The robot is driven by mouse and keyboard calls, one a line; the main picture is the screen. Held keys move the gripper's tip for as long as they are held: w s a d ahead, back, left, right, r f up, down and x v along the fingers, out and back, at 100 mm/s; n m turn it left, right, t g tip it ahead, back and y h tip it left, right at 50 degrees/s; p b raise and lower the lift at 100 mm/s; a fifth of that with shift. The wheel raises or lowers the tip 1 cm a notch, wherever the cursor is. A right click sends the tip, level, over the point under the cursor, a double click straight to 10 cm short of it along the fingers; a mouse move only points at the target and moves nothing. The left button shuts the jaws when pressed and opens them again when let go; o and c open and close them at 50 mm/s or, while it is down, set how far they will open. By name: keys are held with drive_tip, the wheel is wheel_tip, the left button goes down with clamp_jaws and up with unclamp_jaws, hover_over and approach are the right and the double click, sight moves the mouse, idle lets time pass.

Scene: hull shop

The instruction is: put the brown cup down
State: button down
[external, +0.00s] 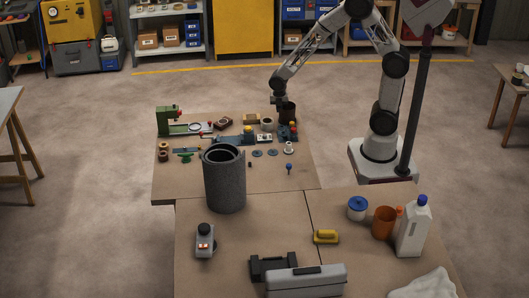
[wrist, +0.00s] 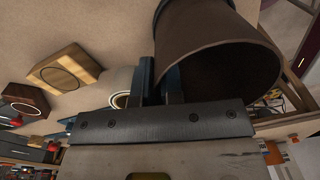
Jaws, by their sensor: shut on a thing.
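The brown cup (external: 288,115) shows small and dark at the far right part of the back table in the external view. In the wrist view the brown cup (wrist: 212,30) is large at the upper right, its open mouth toward the camera. My gripper (external: 281,101) is at the cup's rim. In the wrist view my gripper (wrist: 161,80) is shut on the cup's wall, one finger outside and the other at the mouth. I cannot tell whether the cup's base touches the table.
The back table (external: 185,187) holds a green machine (external: 168,121), a beige cup (external: 267,124), a wooden block (external: 251,119) and small parts near the cup. A tall grey cylinder (external: 225,182) stands at the front. The wooden block (wrist: 64,70) also shows in the wrist view.

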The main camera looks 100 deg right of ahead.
drive_tip(key=shift+r, duration=0.15)
drive_tip(key=shift+r, duration=1.45)
drive_tip(key=s+a+r, duration=0.1)
drive_tip(key=s+a, duration=0.2)
drive_tip(key=s, duration=0.4)
drive_tip(key=s+a, duration=0.3)
drive_tip(key=s, duration=0.4)
drive_tip(key=shift+s+r, duration=0.4)
